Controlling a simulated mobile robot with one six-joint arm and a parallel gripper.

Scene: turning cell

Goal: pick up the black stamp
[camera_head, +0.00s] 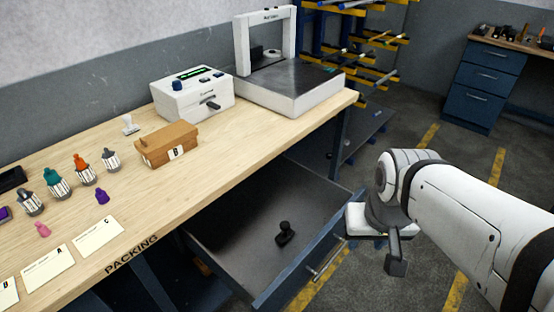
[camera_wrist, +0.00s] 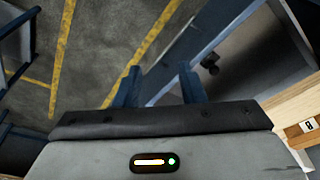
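The black stamp (camera_head: 285,233) stands inside the open drawer (camera_head: 232,232) under the bench. It has a round knob on a darker base. In the wrist view the stamp (camera_wrist: 210,64) shows small, up and to the right of my fingers. My gripper (camera_wrist: 160,80) is open, its two blue fingers apart with nothing between them. In the head view my gripper (camera_head: 368,220) hangs at the drawer's outer front side, right of the stamp and apart from it.
The drawer's front and handle (camera_head: 328,260) lie between my gripper and the stamp. The packing bench (camera_head: 215,150) carries several stamps, cards, a brown box (camera_head: 167,146), a white device (camera_head: 192,95) and a framed machine (camera_head: 290,92).

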